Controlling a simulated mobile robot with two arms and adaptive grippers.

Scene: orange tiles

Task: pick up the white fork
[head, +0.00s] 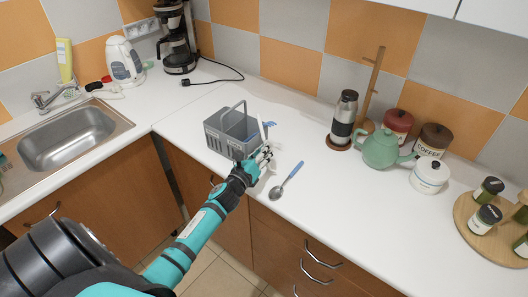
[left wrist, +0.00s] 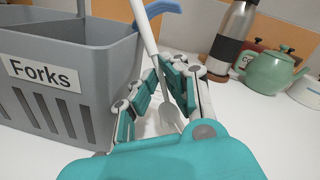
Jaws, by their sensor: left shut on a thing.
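The white fork (left wrist: 146,32) stands tilted between the fingers of my left gripper (left wrist: 155,88), handle up and tines pointing down. Its tines show below the fingers in the left wrist view. In the head view the fork's white handle (head: 261,127) rises above my left gripper (head: 264,157), just right of the grey cutlery basket. The gripper is shut on the fork, over the counter near its front edge. My right gripper is not in view.
The grey basket (head: 213,140), labelled "Forks" (left wrist: 43,75), stands close left of the gripper. A blue handle (left wrist: 163,8) shows at its right side. A blue-handled spoon (head: 288,179) lies on the counter. A flask (head: 343,118) and green teapot (head: 381,148) stand farther right.

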